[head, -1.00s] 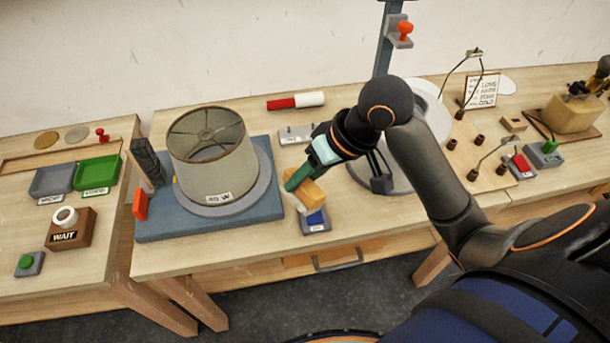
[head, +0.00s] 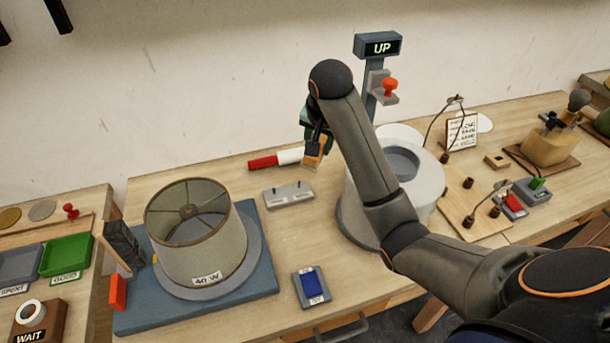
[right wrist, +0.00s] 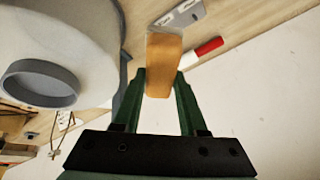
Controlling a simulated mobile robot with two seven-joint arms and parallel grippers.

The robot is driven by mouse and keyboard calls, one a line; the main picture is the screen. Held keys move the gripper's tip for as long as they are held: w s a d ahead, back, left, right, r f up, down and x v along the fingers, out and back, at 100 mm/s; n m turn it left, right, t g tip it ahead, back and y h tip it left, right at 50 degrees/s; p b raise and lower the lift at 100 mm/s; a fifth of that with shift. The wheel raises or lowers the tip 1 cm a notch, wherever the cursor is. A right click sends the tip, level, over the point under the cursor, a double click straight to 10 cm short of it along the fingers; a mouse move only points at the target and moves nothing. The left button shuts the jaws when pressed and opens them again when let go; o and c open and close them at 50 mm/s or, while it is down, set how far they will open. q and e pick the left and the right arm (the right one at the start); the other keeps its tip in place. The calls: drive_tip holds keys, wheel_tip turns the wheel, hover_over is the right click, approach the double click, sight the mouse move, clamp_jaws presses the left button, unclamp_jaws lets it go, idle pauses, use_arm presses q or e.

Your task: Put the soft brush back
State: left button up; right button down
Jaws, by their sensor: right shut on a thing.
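The soft brush, a block with an orange-tan wooden body (head: 316,153), is in my right gripper (head: 314,145), raised near the back of the bench, left of the white drum. In the right wrist view the brush (right wrist: 163,65) sits between the green fingers of the gripper (right wrist: 160,88), with its far end over the bench. My arm and gripper hide part of the brush in the head view. A grey plate with two small raised pieces (head: 288,195) lies on the bench in front of it. My left gripper is not in view.
A red-and-white cylinder (head: 264,163) lies behind the plate, close to the brush. A lampshade (head: 200,235) stands on a blue base at left. The white drum (head: 425,185) is at right, below the UP post (head: 378,46). A blue pad (head: 311,285) lies in front.

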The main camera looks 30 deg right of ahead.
drive_tip(key=w+m+g, duration=0.1)
drive_tip(key=m, duration=0.2)
drive_tip(key=w+d+m+g+h, duration=0.1)
drive_tip(key=m+g, duration=0.1)
drive_tip(key=m, duration=0.1)
drive_tip(key=w+d+m+g+h, duration=0.1)
drive_tip(key=m+g, duration=0.1)
drive_tip(key=m, duration=0.1)
drive_tip(key=shift+w+m, duration=0.25)
drive_tip(key=shift+m, duration=0.05)
drive_tip(key=shift+a+m+g, duration=0.3)
drive_tip(key=shift+a+g, duration=0.1)
drive_tip(key=shift+a, duration=0.15)
wheel_tip(320, 180, down, 20)
drive_tip(key=b, duration=0.9)
drive_tip(key=shift+d, duration=0.1)
drive_tip(key=shift+f+b, duration=0.4)
drive_tip(key=shift+f, duration=0.25)
drive_tip(key=shift+c, duration=1.9)
unclamp_jaws()
